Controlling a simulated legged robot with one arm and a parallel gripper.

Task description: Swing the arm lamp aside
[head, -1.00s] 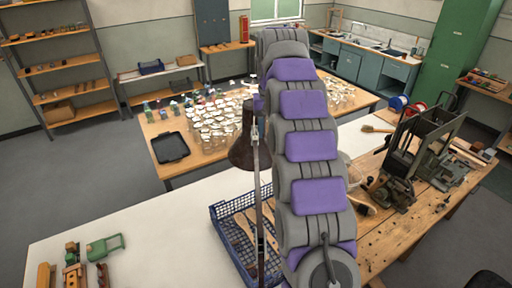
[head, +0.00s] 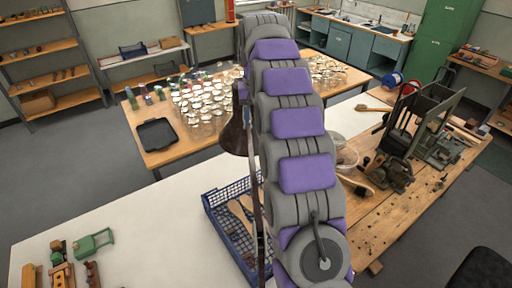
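The arm lamp has a dark brown cone shade (head: 234,132) on a thin upright arm (head: 257,190). It stands just left of my own grey and purple arm, in the middle of the head view. The shade hangs above the white table, beside my arm; I cannot tell whether they touch. My arm hides part of the lamp's upper end. My gripper is not visible; the arm's far end is hidden behind its own links.
A blue crate (head: 210,208) with wooden brushes sits on the white table (head: 120,220). A tufting machine (head: 420,125) stands on the wooden bench (head: 385,215) at right. A table with many jars (head: 200,100) and a black tray (head: 158,134) is behind. The white table's left middle is clear.

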